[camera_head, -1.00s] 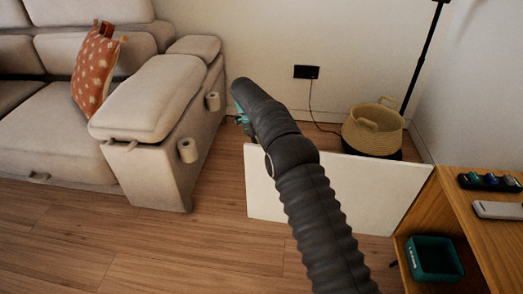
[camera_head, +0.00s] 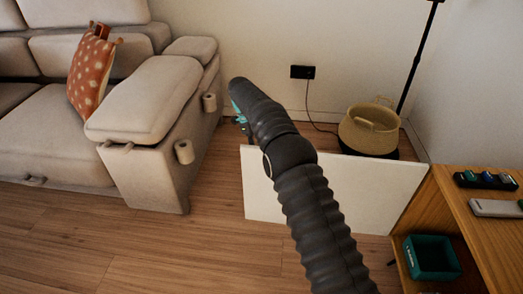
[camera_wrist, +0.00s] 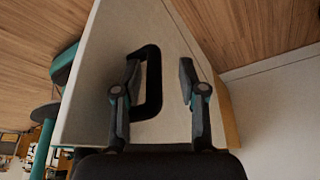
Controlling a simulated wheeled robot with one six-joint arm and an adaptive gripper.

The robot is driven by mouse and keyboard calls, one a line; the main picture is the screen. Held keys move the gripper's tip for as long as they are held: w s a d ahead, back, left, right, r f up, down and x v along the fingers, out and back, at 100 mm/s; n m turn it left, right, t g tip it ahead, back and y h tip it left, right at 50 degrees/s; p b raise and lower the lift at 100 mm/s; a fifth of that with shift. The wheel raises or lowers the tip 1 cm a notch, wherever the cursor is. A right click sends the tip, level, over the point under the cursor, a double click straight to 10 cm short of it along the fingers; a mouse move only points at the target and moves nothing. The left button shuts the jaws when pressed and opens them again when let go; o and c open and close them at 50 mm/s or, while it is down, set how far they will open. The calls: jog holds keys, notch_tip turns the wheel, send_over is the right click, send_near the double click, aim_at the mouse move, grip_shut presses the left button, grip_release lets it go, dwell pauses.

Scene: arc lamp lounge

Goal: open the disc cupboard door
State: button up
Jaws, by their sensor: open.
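The cupboard door is a white panel (camera_head: 375,190) in the head view. It stands swung out from the wooden cupboard (camera_head: 463,225) at the right, leaving the front open. In the wrist view the door (camera_wrist: 100,75) fills the middle and carries a black loop handle (camera_wrist: 154,80). My gripper (camera_wrist: 158,78) is open at the handle, with the handle's long bar between its fingers. The left finger overlaps the loop and the right finger is apart from the bar. In the head view my arm hides part of the door, and the gripper is mostly hidden behind it.
A grey sofa (camera_head: 150,150) with paper rolls on its side stands left of the door. A woven basket (camera_head: 368,135) and a black lamp pole (camera_head: 418,60) stand behind the door. A teal bin (camera_head: 431,258) sits inside the cupboard. The wooden floor (camera_head: 150,250) in front is clear.

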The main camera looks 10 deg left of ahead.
notch_tip(320, 180, up, 10)
jog(key=shift+a+r, duration=0.1)
dwell(0.6)
